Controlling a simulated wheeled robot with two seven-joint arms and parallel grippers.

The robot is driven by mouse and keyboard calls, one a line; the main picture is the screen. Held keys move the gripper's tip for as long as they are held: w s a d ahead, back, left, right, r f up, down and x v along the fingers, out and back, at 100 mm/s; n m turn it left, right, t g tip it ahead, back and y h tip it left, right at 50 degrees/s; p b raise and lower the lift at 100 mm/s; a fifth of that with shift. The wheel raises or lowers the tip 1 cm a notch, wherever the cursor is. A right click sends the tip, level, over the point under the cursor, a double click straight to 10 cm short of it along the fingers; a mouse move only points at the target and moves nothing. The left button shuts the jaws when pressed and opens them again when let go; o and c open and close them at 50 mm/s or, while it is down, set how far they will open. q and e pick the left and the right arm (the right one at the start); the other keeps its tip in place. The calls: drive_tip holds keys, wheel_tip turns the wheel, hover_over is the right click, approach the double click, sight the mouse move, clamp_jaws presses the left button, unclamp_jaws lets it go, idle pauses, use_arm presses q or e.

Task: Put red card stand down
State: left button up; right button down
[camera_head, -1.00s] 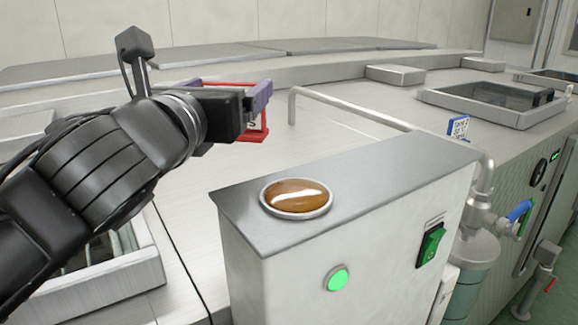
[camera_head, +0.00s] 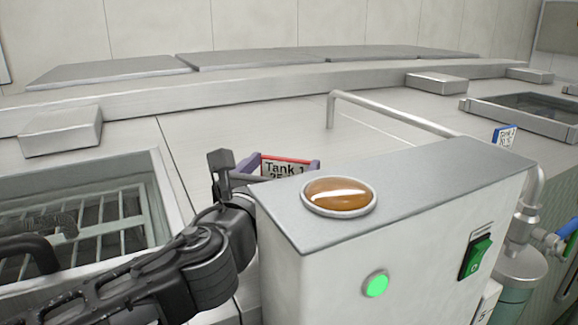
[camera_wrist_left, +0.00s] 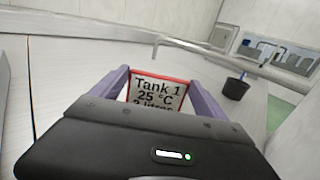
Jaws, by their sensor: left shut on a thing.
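The red card stand (camera_head: 284,167) has a red frame and a white card reading "Tank 1" and "25 °C". In the head view it is behind the steel box, which hides its lower part. My left gripper (camera_head: 279,166) is shut on it, with a purple finger at each side. In the left wrist view the card stand (camera_wrist_left: 158,92) is upright between the two purple fingers (camera_wrist_left: 160,95), its lower part hidden by the gripper body. Whether its foot touches the steel top cannot be seen. My right gripper is not in view.
A steel box (camera_head: 400,170) with an amber dome (camera_head: 339,195) and green switch stands close in front of the gripper. A bent pipe rail (camera_head: 395,112) runs behind it. An open tank with a grid (camera_head: 160,190) lies left.

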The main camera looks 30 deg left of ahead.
sight(285, 169)
use_arm(q)
drive_tip(key=shift+r, duration=0.1)
drive_tip(key=shift+w, duration=0.1)
drive_tip(key=x, duration=0.3)
drive_tip(key=shift+w+a+f, duration=0.1)
drive_tip(key=shift+w+f, duration=0.2)
drive_tip(key=shift+w, duration=0.05)
drive_tip(key=shift+f, duration=0.35)
drive_tip(key=shift+s, duration=0.15)
drive_tip(key=o, duration=1.3)
drive_tip(key=shift+c, duration=0.2)
